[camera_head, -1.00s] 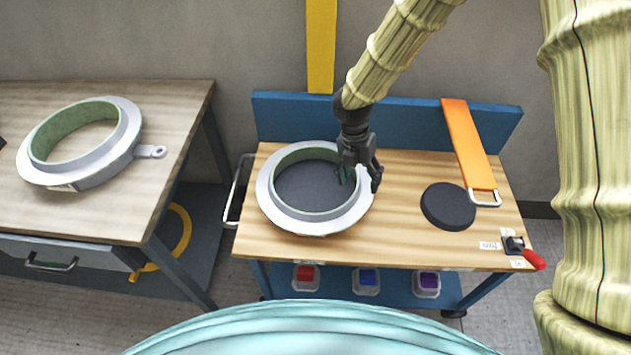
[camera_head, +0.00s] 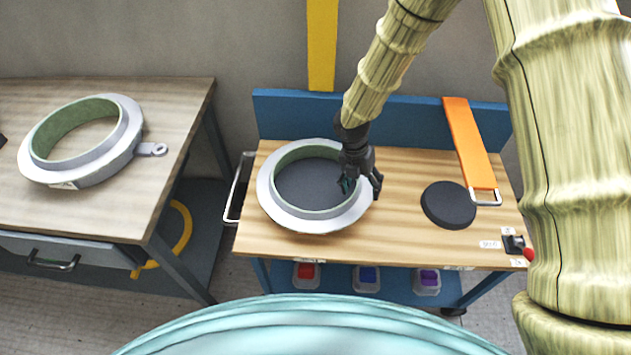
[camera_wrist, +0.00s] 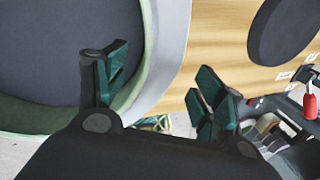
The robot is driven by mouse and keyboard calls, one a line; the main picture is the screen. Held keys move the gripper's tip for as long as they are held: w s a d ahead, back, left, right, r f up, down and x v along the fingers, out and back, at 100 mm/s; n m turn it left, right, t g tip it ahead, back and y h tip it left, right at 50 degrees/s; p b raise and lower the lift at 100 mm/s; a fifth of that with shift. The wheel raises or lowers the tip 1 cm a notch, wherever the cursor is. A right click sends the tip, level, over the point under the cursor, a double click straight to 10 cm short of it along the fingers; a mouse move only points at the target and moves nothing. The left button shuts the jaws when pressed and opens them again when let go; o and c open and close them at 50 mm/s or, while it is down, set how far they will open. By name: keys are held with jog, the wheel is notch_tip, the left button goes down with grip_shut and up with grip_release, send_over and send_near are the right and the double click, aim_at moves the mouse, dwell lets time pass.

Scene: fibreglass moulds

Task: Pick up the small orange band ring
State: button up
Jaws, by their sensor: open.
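No small separate orange ring shows clearly. The only plainly orange thing is a long flat band (camera_head: 466,145) at the back right of the cart, with a pale metal loop (camera_head: 485,198) at its near end. My gripper (camera_head: 361,188) is open and empty, well left of this band. It is at the right side of a grey-white ring mould (camera_head: 268,203) with a green inner wall. In the wrist view my gripper (camera_wrist: 163,66) has one finger over the mould's inside and the other beyond its outer rim (camera_wrist: 170,45). I cannot tell whether either finger touches it.
A black disc (camera_head: 448,205) lies right of the mould on the wooden cart top (camera_head: 400,240). A red-handled switch (camera_head: 516,245) is at the front right corner. A blue back panel (camera_head: 290,118) bounds the rear. A second ring mould (camera_head: 125,165) sits on the left table (camera_head: 185,110).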

aim_at(362, 196)
jog(key=shift+x, duration=1.6)
jog(key=shift+a, duration=0.1)
grip_shut()
